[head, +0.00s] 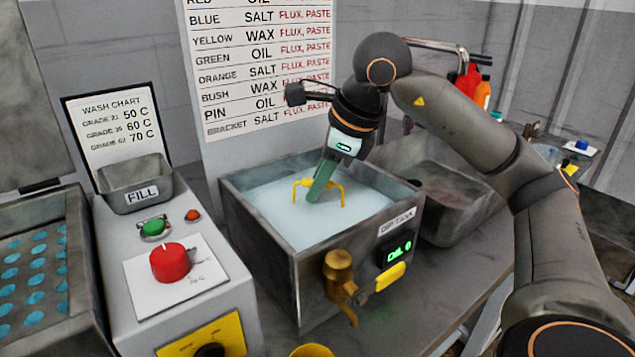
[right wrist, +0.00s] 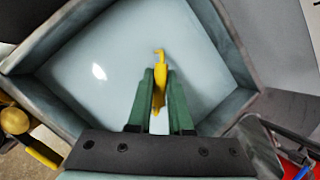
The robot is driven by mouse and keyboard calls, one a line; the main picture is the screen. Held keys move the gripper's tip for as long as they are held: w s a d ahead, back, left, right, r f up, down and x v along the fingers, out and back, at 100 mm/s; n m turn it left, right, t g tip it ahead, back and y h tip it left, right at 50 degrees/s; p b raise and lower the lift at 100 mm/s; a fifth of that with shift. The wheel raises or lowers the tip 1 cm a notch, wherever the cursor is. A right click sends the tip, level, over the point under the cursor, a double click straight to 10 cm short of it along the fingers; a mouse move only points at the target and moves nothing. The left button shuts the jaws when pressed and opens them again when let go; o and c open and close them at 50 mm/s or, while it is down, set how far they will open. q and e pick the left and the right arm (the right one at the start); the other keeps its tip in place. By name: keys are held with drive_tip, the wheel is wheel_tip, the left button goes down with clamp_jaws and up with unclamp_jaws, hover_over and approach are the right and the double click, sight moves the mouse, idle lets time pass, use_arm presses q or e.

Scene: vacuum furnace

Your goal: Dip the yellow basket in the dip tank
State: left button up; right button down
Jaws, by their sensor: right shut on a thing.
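The dip tank (head: 262,245) is a grey open box filled with pale, cloudy liquid, with a "DIP TANK" label and a green-lit display on its front. My right gripper (head: 316,190) points down into the tank, its green fingers at the liquid surface. It is shut on the yellow basket (head: 338,187), of which only the thin yellow handle shows above the liquid. The rest of the basket is hidden below the surface. In the right wrist view the yellow handle (right wrist: 159,92) sits between the two green fingers. My left gripper is not in view.
A brass tap (head: 340,280) and a yellow lever (head: 390,276) stick out from the tank's front. Left stands a panel with a red knob (head: 170,262) and a FILL bin (head: 138,180). A grey basin (head: 450,200) is right of the tank. A chart board (head: 262,70) stands behind.

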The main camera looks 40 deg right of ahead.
wheel_tip(320, 180, up, 2)
drive_tip(key=shift+p, duration=0.55)
drive_tip(key=shift+r+p, duration=1.25)
drive_tip(key=shift+r, duration=0.05)
drive_tip(key=shift+r+p, duration=1.2)
drive_tip(key=shift+r, duration=0.05)
drive_tip(key=shift+r+p, duration=0.9)
drive_tip(key=shift+r, duration=0.05)
use_arm(q)
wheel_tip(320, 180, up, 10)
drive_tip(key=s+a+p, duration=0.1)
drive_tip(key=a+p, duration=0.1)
drive_tip(key=p, duration=0.3)
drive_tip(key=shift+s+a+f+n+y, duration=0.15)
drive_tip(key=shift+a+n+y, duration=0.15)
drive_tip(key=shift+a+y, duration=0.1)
use_arm(e)
wheel_tip(320, 180, up, 6)
drive_tip(key=shift+f, duration=0.15)
